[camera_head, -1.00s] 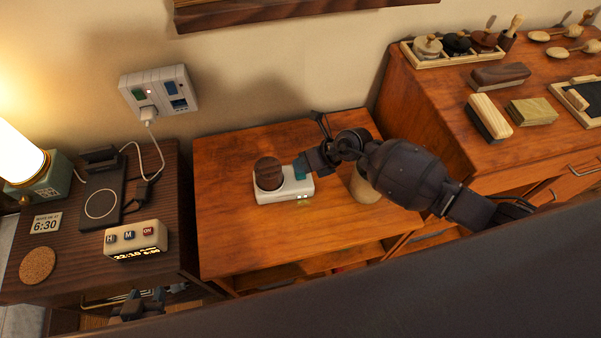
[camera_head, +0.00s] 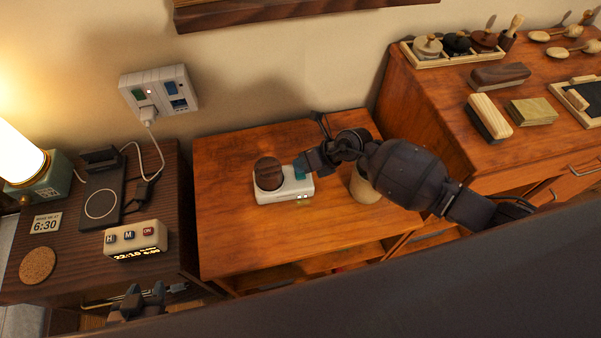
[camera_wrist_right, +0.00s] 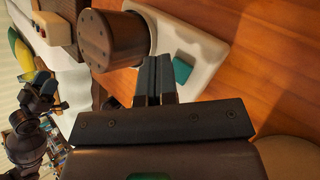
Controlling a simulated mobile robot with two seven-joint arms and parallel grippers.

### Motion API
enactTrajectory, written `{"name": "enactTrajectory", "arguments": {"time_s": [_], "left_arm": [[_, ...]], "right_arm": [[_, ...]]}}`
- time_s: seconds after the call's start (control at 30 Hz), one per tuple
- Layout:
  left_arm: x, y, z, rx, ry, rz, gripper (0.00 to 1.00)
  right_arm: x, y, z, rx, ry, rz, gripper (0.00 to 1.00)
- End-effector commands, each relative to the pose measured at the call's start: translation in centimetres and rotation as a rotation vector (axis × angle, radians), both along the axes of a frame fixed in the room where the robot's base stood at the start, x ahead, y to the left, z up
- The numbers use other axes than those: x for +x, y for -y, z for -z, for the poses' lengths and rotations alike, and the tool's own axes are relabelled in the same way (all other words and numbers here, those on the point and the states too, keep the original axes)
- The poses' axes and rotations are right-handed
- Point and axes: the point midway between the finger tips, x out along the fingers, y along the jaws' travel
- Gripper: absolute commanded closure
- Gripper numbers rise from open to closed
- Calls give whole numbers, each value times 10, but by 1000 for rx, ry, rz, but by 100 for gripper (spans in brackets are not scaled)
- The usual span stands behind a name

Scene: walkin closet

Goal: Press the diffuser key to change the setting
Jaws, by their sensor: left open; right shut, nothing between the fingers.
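The diffuser is a white base (camera_head: 292,193) with a round dark wooden knob-like top (camera_head: 268,174), standing on the middle wooden table. A teal key (camera_head: 300,171) sits on the base to the right of the wooden top; it also shows in the right wrist view (camera_wrist_right: 182,71). My right gripper (camera_head: 303,166) is shut and empty, its fingertips at the key. In the right wrist view the closed fingers (camera_wrist_right: 158,66) lie right beside the key and partly cover the base; I cannot tell if they touch it. My left gripper (camera_head: 138,296) is open, low at the bottom left.
A beige cup-like object (camera_head: 364,188) stands under my right arm. The left dark table holds a clock (camera_head: 136,240), a charger pad (camera_head: 101,203) and a cork coaster (camera_head: 38,265). A dresser with brushes (camera_head: 488,118) stands right. The middle table's front is clear.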

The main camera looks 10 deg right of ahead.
Motion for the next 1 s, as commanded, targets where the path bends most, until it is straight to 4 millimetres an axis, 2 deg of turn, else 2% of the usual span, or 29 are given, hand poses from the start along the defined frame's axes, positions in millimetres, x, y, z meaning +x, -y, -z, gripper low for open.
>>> {"name": "enactTrajectory", "arguments": {"time_s": [0.43,1.0], "left_arm": [[-10,-3,9,4,-26,-3,57],[0,0,2,1,-1,2,57]], "right_arm": [[0,0,7,0,-1,-1,100],[0,0,9,0,0,0,100]]}}
